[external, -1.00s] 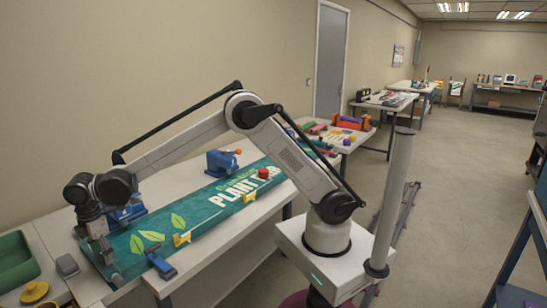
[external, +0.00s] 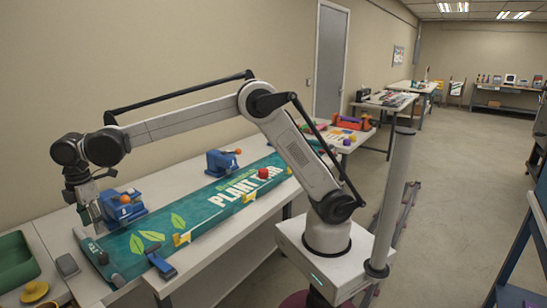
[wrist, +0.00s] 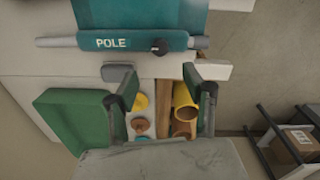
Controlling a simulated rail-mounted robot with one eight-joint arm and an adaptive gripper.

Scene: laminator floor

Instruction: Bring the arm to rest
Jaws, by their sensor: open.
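My gripper (external: 88,218) hangs above the left end of the long table in the external view, pointing down. In the wrist view its two fingers (wrist: 160,85) are spread apart with nothing between them. A teal banner (external: 205,205) with leaves and white lettering lies along the table. A teal and grey pole (external: 97,262) lies across the banner's left end. The pole also shows in the wrist view (wrist: 75,42), marked POLE, beyond the fingertips and apart from them.
Two blue devices (external: 122,203) (external: 221,162) stand along the banner's far edge. Yellow clips (external: 181,240) and a blue tool (external: 161,266) sit at its near edge. A green tray (external: 14,262) is at the far left. A red knob (external: 263,173) sits on the banner. Open floor lies right.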

